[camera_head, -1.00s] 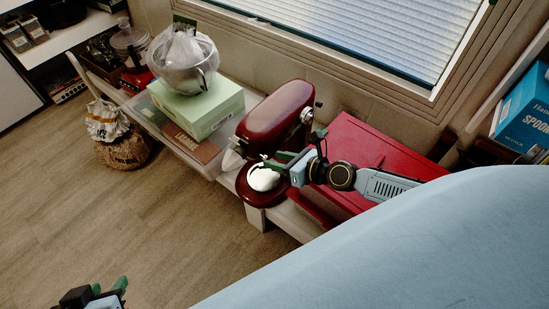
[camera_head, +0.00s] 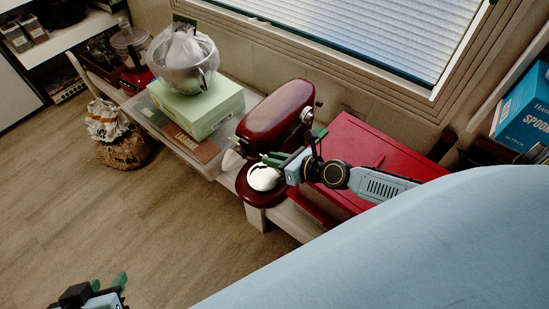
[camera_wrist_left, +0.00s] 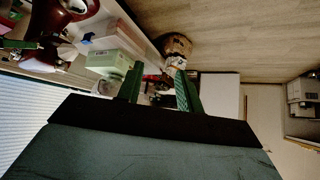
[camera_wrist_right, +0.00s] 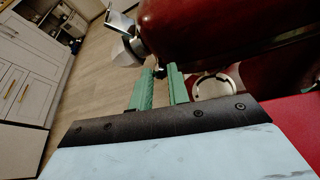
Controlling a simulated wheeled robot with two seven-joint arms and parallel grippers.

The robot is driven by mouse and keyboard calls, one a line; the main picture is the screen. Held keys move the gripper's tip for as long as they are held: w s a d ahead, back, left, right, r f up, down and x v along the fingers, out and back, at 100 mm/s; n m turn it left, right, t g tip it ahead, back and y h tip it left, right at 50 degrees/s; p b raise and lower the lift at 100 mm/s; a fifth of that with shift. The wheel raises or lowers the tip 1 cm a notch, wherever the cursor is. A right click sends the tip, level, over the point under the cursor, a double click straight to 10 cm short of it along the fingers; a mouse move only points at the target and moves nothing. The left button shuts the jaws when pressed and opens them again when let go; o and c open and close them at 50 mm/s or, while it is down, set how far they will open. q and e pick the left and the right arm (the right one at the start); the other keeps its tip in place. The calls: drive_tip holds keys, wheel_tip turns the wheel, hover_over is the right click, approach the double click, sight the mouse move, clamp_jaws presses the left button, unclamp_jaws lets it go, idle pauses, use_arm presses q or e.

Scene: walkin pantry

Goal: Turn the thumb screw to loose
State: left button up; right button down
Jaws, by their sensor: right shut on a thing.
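A small dark thumb screw (camera_wrist_right: 160,72) shows between the fingertips of my right gripper (camera_wrist_right: 161,79). The right gripper (camera_head: 264,158) is shut on it, beside the mixer and above the bowl. My left gripper (camera_head: 108,281) is low at the bottom left. In its wrist view its fingers (camera_wrist_left: 158,80) are apart and empty.
A red box (camera_head: 365,155) lies beside the mixer under my right arm. A green box (camera_head: 200,108) carries a bagged metal bowl (camera_head: 185,65). A basket (camera_head: 122,150) stands on the floor.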

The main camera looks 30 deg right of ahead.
use_arm(q)
drive_tip(key=s+a+f+g+y+p, duration=0.1)
drive_tip(key=s+a+f+g+p, duration=0.2)
drive_tip(key=s, duration=0.4)
wheel_tip(320, 180, down, 10)
drive_tip(key=w+a+g+y+p, duration=0.1)
drive_tip(key=a+g+p, duration=0.1)
drive_tip(key=a, duration=0.1)
drive_tip(key=shift+p, duration=0.35)
use_arm(e)
drive_tip(key=shift+s+a+n+t+h, duration=0.1)
drive_tip(key=shift+n+t+h, duration=0.15)
drive_tip(key=shift+n+h, duration=0.4)
drive_tip(key=shift+a+n+t+h, duration=0.2)
drive_tip(key=shift+n+h, duration=0.15)
drive_tip(key=shift+n, duration=0.6)
drive_tip(key=shift+s+a+n+t+h, duration=0.1)
drive_tip(key=shift+n+t+h, duration=0.15)
drive_tip(key=shift+n+h, duration=0.4)
use_arm(q)
drive_tip(key=shift+f, duration=0.1)
use_arm(e)
drive_tip(key=c, duration=1.3)
unclamp_jaws()
drive_tip(key=shift+c, duration=0.2)
